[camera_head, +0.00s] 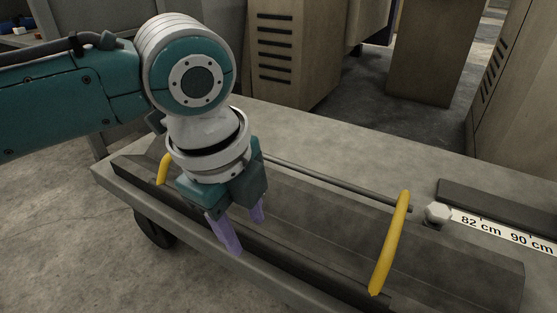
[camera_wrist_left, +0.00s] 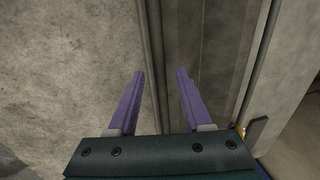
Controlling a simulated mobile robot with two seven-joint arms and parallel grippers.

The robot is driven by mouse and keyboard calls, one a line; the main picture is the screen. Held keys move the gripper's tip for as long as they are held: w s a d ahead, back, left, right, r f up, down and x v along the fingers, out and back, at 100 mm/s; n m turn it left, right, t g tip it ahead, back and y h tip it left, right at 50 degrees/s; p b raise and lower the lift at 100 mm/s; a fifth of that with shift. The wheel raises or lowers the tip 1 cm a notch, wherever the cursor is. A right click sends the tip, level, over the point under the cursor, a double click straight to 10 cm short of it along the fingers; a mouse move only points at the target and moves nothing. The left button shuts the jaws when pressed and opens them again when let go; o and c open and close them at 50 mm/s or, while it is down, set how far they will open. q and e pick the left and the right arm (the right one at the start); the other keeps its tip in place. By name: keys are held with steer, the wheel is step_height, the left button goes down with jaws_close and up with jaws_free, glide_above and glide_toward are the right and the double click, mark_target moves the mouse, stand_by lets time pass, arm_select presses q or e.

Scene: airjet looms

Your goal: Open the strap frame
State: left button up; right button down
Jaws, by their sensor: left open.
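The strap frame appears to be the long dark grey panel (camera_head: 330,214) with a yellow handle (camera_head: 390,243) at its right and another yellow handle (camera_head: 163,169) at its left. It lies low along the machine's front edge and looks closed. My left gripper (camera_head: 246,237) is over the panel between the two handles, open and empty, with purple fingers pointing down. Its fingers also show apart in the left wrist view (camera_wrist_left: 160,72), above the panel's dark grooves. Whether the fingertips touch the panel cannot be told. My arm is close to the left handle. My right gripper is not in view.
A measuring scale (camera_head: 500,232) with cm marks lies at the right. Beige vented cabinets (camera_head: 295,50) stand behind. Bare concrete floor lies in front at the left.

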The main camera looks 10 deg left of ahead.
arm_select(q)
steer(key=shift+c, duration=0.3)
jaws_close()
stand_by(1.0)
